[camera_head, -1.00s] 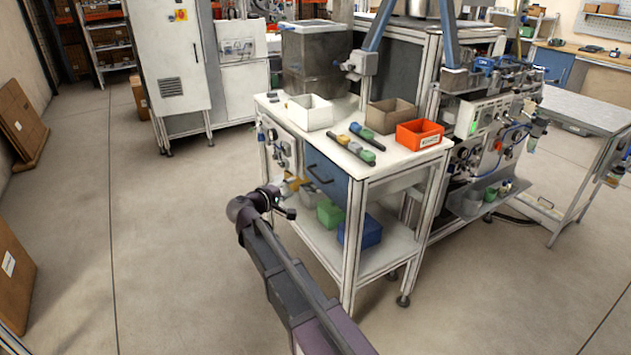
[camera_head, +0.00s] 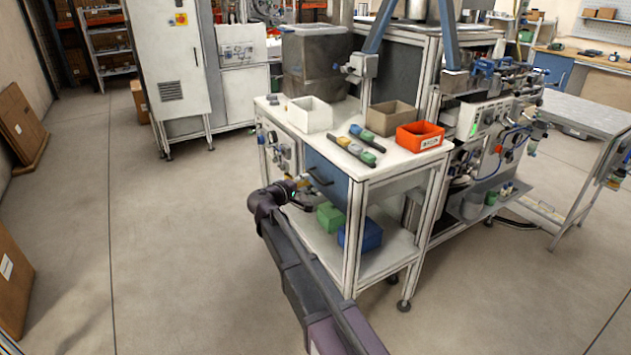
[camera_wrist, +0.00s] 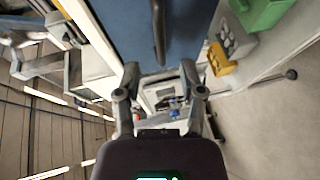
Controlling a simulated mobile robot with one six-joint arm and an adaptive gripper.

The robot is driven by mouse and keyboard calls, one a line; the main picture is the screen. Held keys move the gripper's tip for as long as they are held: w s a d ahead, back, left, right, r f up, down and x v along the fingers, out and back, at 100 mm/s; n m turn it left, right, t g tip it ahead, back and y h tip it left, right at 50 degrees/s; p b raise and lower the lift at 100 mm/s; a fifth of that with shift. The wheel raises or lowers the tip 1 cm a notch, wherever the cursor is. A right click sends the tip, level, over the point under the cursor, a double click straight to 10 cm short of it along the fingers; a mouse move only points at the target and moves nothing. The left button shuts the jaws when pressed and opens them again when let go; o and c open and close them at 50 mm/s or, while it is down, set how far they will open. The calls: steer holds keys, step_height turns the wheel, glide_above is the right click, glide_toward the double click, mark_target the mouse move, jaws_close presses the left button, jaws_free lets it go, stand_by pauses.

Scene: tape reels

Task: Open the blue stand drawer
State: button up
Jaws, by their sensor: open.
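The blue drawer (camera_head: 338,190) sits under the white top of the stand and looks shut, its front flush with the frame. Its dark bar handle (camera_head: 319,178) is on the front. My gripper (camera_head: 306,196) is close to the drawer front, just below the handle in the head view. In the wrist view the blue drawer front (camera_wrist: 125,25) fills the top, and the dark handle (camera_wrist: 158,35) points down toward the gap between the fingers. My gripper (camera_wrist: 160,76) is open and empty there. Whether the handle lies between the fingertips or just beyond them, I cannot tell.
The stand top carries a white bin (camera_head: 310,115), a grey-brown bin (camera_head: 390,118), a red bin (camera_head: 420,134) and small coloured parts. Green (camera_head: 330,215) and blue (camera_head: 364,234) bins sit on the lower shelf.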

mark_target(315, 177)
steer(key=b+x, duration=0.1)
steer(key=x, duration=0.5)
steer(key=shift+w+d+f, duration=0.1)
steer(key=shift+w+d, duration=0.05)
steer(key=shift+w, duration=0.1)
jaws_close()
